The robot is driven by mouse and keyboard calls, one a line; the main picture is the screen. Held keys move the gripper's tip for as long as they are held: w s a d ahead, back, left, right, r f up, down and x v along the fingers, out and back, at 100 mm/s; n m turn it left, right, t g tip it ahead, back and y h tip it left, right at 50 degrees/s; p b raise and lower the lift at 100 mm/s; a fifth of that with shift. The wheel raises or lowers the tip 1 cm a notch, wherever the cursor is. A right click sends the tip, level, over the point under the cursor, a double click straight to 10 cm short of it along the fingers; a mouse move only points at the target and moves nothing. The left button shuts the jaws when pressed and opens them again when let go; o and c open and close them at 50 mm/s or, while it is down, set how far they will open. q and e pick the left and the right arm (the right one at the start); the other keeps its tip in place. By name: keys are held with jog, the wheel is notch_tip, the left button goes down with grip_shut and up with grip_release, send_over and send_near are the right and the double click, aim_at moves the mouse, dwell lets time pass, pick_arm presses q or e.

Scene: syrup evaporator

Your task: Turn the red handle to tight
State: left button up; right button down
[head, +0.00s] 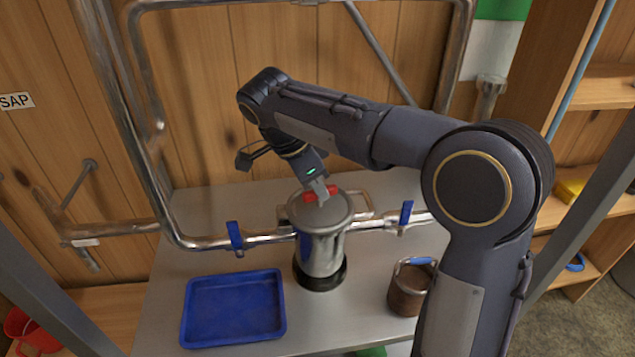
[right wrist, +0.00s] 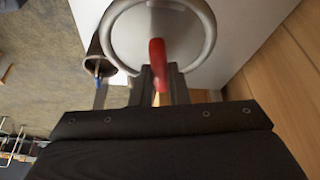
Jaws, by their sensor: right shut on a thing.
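The red handle (head: 322,191) sits on top of the lid of a steel canister (head: 321,251) that stands upright on the metal table. My right gripper (head: 320,190) reaches down to it from above and is shut on it. In the right wrist view the red handle (right wrist: 157,62) runs between the fingers of my right gripper (right wrist: 157,85), over the round grey lid (right wrist: 125,35). The fingers partly cover the handle in the head view. Any tight marking is not visible. My left gripper is not in view.
Pipes with blue valve levers (head: 234,236) (head: 405,213) join the canister on both sides. A blue tray (head: 233,309) lies front left on the metal table (head: 190,205). A brown pot (head: 407,291) with a blue-gripped bail stands front right, close to my right arm.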

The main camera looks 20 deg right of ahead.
jog(key=shift+m, duration=0.3)
jog(key=c, duration=1.4)
grip_release()
jog(key=shift+a, duration=0.1)
jog(key=v, duration=0.7)
jog(key=shift+r, duration=0.4)
jog(key=shift+w+a, duration=0.1)
